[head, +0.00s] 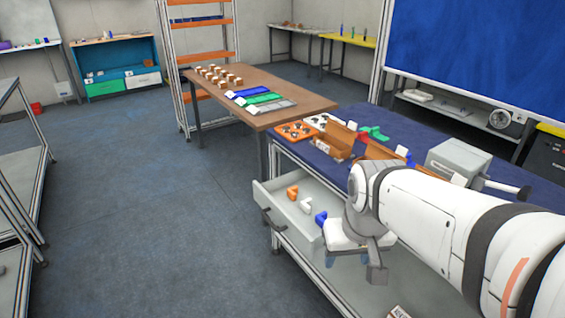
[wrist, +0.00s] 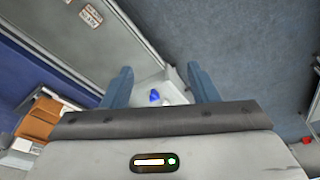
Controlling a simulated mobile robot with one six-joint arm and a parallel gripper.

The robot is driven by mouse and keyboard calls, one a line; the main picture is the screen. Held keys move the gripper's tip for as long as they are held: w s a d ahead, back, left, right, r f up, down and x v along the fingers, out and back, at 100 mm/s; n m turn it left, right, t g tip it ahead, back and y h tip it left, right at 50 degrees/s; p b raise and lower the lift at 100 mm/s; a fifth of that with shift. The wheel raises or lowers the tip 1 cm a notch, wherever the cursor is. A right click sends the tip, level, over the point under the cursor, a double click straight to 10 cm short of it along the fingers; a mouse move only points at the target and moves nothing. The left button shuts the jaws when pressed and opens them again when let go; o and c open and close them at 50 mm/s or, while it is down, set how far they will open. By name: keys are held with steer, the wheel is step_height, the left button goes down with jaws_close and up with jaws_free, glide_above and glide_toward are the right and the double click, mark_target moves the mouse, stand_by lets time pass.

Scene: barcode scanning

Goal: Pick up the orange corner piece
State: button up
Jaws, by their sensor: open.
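The orange corner piece (head: 292,193) lies in the open grey drawer (head: 274,217) in the head view, toward the drawer's far left part. A white piece (head: 306,206) and a blue piece (head: 320,218) lie in a row to its right. My gripper (head: 346,262) is open and empty, to the right of and nearer than the drawer, apart from the orange piece. In the wrist view, the two fingers (wrist: 160,84) are spread, with the blue piece (wrist: 154,97) showing between them. I cannot make out the orange piece in the wrist view.
The blue-topped bench (head: 395,122) above the drawer holds an orange tray (head: 297,131), cardboard boxes (head: 336,140) and a grey device (head: 458,158). A brown table (head: 290,87) with several small items stands behind. The floor (head: 150,220) left of the drawer is clear.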

steer(key=shift+o, duration=1.4)
steer(key=w+r+n, duration=0.1)
steer(key=w+r, duration=0.1)
steer(key=w, duration=1.4)
steer(key=shift+w+a+y+b, duration=0.15)
steer(key=shift+a+y+b, duration=0.15)
steer(key=shift+a+b, duration=0.1)
steer(key=n+t+y+b, duration=0.1)
steer(key=n+y+b, duration=0.1)
steer(key=n, duration=0.3)
glide_above(294, 189)
steer(key=s+d, duration=0.2)
steer(key=s, duration=0.1)
step_height(294, 189, down, 21)
steer(key=shift+p+x, duration=0.65)
steer(key=shift+x, duration=3.6)
steer(key=shift+c, duration=0.4)
steer(key=c, duration=1)
steer(key=shift+r, duration=0.1)
